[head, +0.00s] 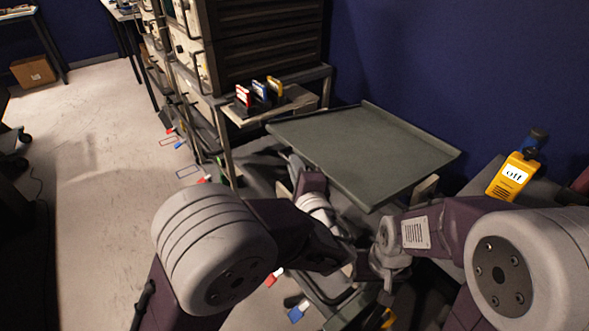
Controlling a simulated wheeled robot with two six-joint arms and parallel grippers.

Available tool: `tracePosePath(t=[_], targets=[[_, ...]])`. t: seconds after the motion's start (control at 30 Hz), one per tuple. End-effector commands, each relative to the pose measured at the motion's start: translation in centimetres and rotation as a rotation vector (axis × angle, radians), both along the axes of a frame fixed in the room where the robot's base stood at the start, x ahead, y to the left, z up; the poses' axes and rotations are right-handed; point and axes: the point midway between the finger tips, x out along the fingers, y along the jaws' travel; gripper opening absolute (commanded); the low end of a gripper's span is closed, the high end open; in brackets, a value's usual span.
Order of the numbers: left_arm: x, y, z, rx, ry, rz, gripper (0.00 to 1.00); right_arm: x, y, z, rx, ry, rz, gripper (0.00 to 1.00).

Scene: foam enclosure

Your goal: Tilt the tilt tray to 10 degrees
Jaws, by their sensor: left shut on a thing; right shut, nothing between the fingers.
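The tilt tray (362,148) is a flat grey-green tray with low raised rims, in the middle of the head view. Its surface is empty. I cannot read its tilt angle from this view. My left gripper (293,163) reaches up to the tray's near left edge and is shut on it; the fingers are mostly hidden under the edge. My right gripper (386,286) is below the tray's near corner, apart from it, shut and empty; its fingertips are hard to make out.
A yellow device (513,177) with a display reading "off" stands right of the tray. A small shelf (298,101) with several coloured cards is behind left, beside a dark rack (265,40). A blue wall (450,60) is behind. The floor at left is open.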

Motion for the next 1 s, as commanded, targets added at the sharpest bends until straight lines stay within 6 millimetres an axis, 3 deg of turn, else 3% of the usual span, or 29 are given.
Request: tracePosePath(t=[0.03,0.1,0.47,0.8,1.0], targets=[[0.0,0.0,0.0,0.000,-0.001,-0.001,0.14,0.0,0.0,0.0,0.000,0.000,0.000,0.00],[0.0,0.0,0.0,0.000,-0.001,-0.001,0.33,0.0,0.0,0.0,0.000,0.000,0.000,0.00],[-0.5,-0.2,0.0,0.001,0.001,-0.003,0.33,0.0,0.0,0.1,0.000,0.000,0.000,0.00],[-7.2,-2.0,0.7,0.002,0.000,-0.007,0.33,0.0,0.0,1.3,0.000,0.000,0.000,0.00],[-8.8,-2.3,0.7,0.001,0.000,-0.002,0.33,0.0,0.0,1.4,0.000,0.000,0.000,0.00]])
